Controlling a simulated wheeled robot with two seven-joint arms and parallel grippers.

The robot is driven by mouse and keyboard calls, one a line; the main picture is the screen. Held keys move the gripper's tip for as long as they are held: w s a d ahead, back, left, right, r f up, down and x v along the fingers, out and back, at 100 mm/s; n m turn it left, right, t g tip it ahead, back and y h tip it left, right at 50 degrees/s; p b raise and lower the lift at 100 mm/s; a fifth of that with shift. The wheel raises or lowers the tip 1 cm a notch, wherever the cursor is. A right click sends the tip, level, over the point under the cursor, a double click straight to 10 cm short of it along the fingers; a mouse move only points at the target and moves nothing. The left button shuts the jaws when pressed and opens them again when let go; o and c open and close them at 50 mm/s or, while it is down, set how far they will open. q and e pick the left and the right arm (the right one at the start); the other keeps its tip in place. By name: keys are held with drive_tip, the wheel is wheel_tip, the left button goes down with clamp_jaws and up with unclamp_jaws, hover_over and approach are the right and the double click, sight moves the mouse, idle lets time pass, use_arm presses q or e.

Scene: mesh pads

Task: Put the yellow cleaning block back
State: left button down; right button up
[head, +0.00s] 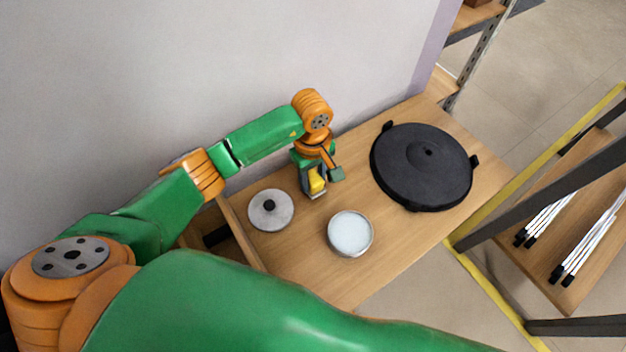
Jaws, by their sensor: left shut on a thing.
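The yellow cleaning block (317,182) is small and partly hidden by my left gripper (315,188). The gripper points down over the wooden table and is shut on the block. I cannot tell whether the block touches the table. A round container (350,232) with a pale white-blue inside stands to the lower right of the block. A grey round lid (271,209) with a black knob lies to the left of the block. My right gripper is not in view.
A large black round pan or lid (424,165) with side handles lies on the right of the wooden table (310,272). A wall runs behind the table. A dark-framed shelf (545,255) with white rods stands at right, and another rack (478,60) at the back.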

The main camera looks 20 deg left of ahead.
sight(312, 176)
use_arm(q)
drive_tip(key=shift+f, duration=0.45)
drive_tip(key=shift+c, duration=2.1)
unclamp_jaws()
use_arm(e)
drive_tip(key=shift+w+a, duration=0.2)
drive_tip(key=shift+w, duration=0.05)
use_arm(q)
drive_tip(key=shift+r, duration=0.25)
wheel_tip(312, 176, up, 12)
drive_tip(key=p, duration=0.2)
drive_tip(key=shift+p, duration=0.3)
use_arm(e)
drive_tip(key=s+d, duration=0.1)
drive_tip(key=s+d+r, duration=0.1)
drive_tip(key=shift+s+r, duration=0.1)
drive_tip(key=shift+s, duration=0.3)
use_arm(q)
drive_tip(key=shift+w+a, duration=0.1)
